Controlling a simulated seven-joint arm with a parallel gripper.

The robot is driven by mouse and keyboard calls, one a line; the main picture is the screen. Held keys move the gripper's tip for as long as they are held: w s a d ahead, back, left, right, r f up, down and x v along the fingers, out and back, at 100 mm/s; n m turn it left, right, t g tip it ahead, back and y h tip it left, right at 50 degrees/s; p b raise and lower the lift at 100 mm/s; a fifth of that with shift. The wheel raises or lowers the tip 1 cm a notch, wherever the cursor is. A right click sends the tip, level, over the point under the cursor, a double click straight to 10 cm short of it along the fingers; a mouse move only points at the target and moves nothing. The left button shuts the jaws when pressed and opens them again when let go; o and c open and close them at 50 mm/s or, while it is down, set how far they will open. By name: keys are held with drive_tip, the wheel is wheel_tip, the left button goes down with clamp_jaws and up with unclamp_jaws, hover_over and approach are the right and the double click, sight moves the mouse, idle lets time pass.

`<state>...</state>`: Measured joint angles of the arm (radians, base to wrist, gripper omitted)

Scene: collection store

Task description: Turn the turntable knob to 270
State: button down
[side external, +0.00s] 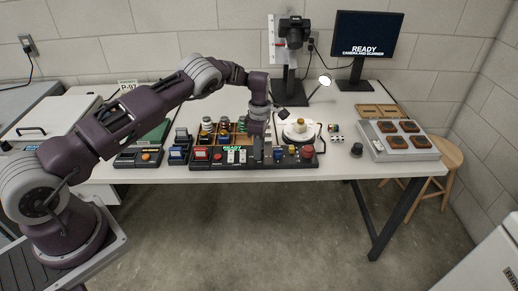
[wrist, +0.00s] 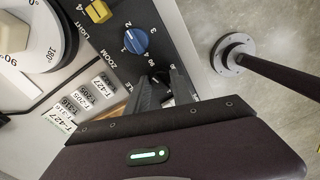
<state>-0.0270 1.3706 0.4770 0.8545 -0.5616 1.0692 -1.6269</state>
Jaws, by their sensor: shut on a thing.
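My gripper (wrist: 164,88) is over the black control panel (side external: 230,165), its fingers shut on a knob beside the blue zoom knob (wrist: 136,40). That knob, by its place the turntable knob, is almost wholly hidden by the fingers, so its pointer and setting cannot be read. In the side view my gripper (side external: 265,155) reaches down onto the panel's middle. The white turntable (side external: 287,134) stands behind the panel with a small pale object (side external: 300,122) on it. In the wrist view the turntable (wrist: 62,52) shows 0°, 90° and 180° marks.
A yellow light switch (wrist: 98,11) is beyond the zoom knob; a red button (side external: 308,152) is at the panel's right end. Label cards (wrist: 70,105) lie near the turntable. A tray of small items (side external: 222,132) stands behind the panel. The table's front edge is close.

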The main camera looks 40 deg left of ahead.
drive_tip(key=m, duration=0.5)
drive_tip(key=shift+m, duration=0.3)
drive_tip(key=m, duration=1)
drive_tip(key=shift+m+y, duration=0.3)
drive_tip(key=shift+m, duration=0.1)
drive_tip(key=m, duration=0.4)
drive_tip(key=shift+m, duration=0.3)
drive_tip(key=m, duration=0.4)
drive_tip(key=shift+d+m+t, duration=0.1)
drive_tip(key=shift+m+t, duration=0.2)
drive_tip(key=shift+t, duration=0.1)
drive_tip(key=m, duration=0.9)
drive_tip(key=shift+m, duration=0.4)
drive_tip(key=shift+s+m, duration=0.1)
drive_tip(key=shift+m, duration=2.1)
